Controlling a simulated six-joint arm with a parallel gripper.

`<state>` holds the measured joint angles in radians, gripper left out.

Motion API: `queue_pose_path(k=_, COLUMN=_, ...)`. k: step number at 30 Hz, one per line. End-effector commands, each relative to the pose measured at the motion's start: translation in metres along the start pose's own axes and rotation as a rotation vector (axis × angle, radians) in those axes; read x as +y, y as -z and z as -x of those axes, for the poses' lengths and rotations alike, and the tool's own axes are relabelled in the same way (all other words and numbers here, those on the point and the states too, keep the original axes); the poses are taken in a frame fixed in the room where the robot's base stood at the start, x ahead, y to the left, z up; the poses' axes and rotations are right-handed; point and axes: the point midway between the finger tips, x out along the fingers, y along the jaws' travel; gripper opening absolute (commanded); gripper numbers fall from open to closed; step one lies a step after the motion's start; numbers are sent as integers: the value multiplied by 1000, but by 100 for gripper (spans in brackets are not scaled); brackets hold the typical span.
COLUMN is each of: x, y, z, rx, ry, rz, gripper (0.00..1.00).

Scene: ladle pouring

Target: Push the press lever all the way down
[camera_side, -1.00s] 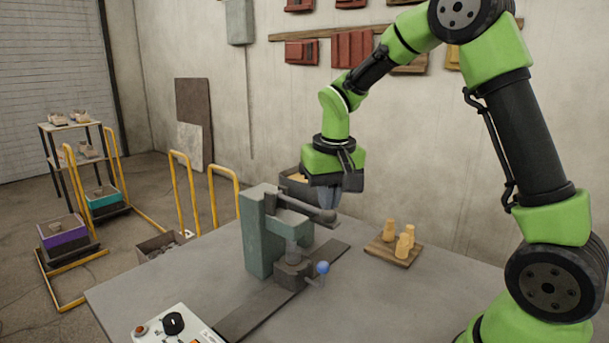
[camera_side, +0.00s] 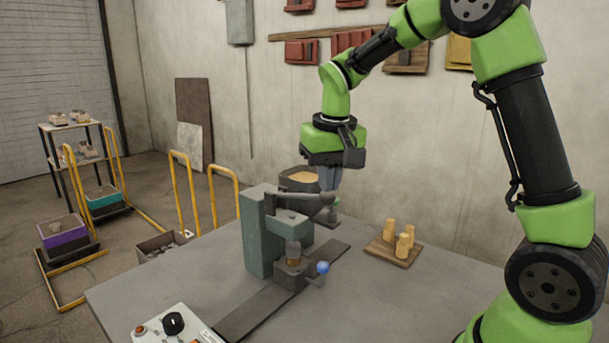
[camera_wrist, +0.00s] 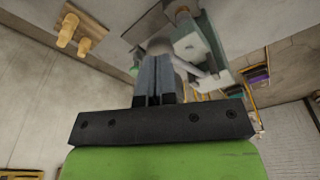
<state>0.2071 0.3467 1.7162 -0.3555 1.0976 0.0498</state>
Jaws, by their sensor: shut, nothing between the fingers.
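The press (camera_side: 257,240) is a grey-green frame on the table. Its dark lever (camera_side: 295,196) sticks out to the right, close to level, and ends in a round grey knob (camera_side: 329,198). My gripper (camera_side: 328,187) is shut and empty, pointing down right at the knob; I cannot tell whether it touches. In the wrist view my shut fingers (camera_wrist: 157,80) reach toward the knob (camera_wrist: 160,46). Under the press head, a small tan-brown piece (camera_side: 293,250) stands in the dark holder (camera_side: 293,272), which has a blue ball handle (camera_side: 323,268).
A board (camera_side: 392,250) with several tan pegs stands right of the press. A dark bin of tan material (camera_side: 300,180) is behind it. A control box (camera_side: 178,327) sits at the table's front left. The table front right is clear.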

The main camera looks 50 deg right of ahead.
Motion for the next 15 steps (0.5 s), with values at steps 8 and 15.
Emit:
queue_pose_path(k=8, x=0, y=2, z=14, rx=1, ry=0, rz=0, gripper=0)
queue_pose_path(k=15, x=0, y=3, z=22, rx=1, ry=1, rz=-2, gripper=0)
